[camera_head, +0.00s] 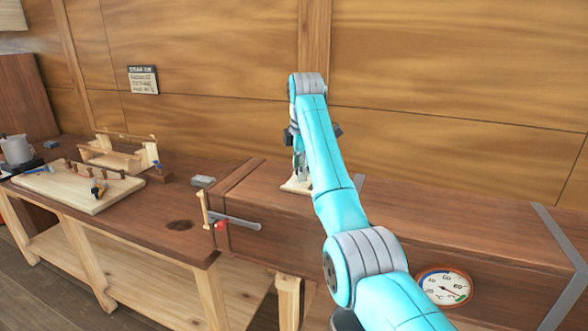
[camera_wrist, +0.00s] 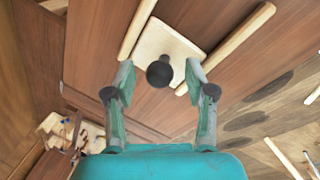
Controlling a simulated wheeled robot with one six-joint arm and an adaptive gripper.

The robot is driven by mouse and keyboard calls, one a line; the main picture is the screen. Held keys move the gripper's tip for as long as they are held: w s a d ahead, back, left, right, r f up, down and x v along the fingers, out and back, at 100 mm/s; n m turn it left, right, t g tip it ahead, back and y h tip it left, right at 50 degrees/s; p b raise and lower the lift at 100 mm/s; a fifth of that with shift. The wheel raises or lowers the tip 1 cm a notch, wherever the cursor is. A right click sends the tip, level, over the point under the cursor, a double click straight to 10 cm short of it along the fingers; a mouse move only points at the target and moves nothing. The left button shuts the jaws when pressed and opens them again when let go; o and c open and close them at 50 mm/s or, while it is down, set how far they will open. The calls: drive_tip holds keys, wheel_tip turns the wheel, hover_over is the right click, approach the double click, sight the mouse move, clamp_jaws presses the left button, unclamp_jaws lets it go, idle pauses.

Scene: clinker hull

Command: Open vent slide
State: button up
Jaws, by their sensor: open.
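The vent slide (camera_wrist: 165,40) is a pale wooden plate with a round dark knob (camera_wrist: 159,74), seen in the wrist view. It sits between two pale wooden rails (camera_wrist: 232,45) on the brown box top. In the head view, part of the pale vent piece (camera_head: 293,186) shows at the foot of my gripper (camera_head: 299,166). My gripper is open and points down at the slide. In the wrist view its two fingers stand on either side of the knob, with visible gaps. I cannot tell how far above the plate the fingertips are.
The long brown steam box (camera_head: 440,220) has grey metal straps and a round gauge (camera_head: 444,287) on its front. A latch with a red knob (camera_head: 221,225) is at its left end. The bench at left holds a pale board (camera_head: 75,184) with tools. A wooden wall stands behind.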

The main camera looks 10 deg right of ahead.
drive_tip(key=shift+f, duration=0.25)
clamp_jaws()
